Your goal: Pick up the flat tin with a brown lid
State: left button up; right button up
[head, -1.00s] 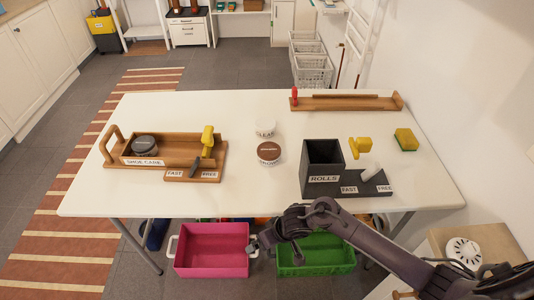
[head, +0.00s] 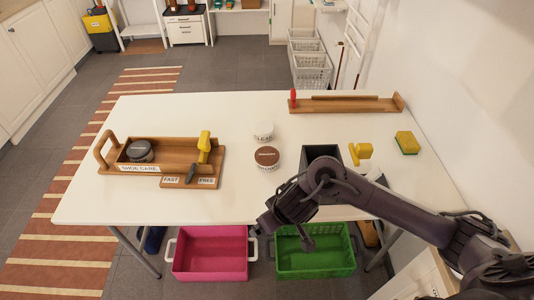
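The flat tin with a brown lid (head: 266,158) stands on the white table near its middle. A white-lidded tin (head: 263,131) stands just behind it. My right gripper (head: 284,238) hangs at the table's front edge, in front of and below the brown-lidded tin and apart from it. Its fingers are dark and small against the crates, and I cannot tell how far they are apart. My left gripper is not in the head view.
The wooden shoe care tray (head: 173,146) holds a dark tin (head: 139,151). A dark box (head: 322,154) is partly hidden by my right arm. A yellow sponge (head: 406,142) lies at the right. Pink (head: 210,272) and green (head: 316,262) crates stand below. The table's left front is clear.

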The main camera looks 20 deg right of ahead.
aim_at(267, 158)
jog(key=i+l, duration=0.2)
jog(key=i, duration=0.2)
jog(key=i+l, duration=0.2)
jog(key=i, duration=0.25)
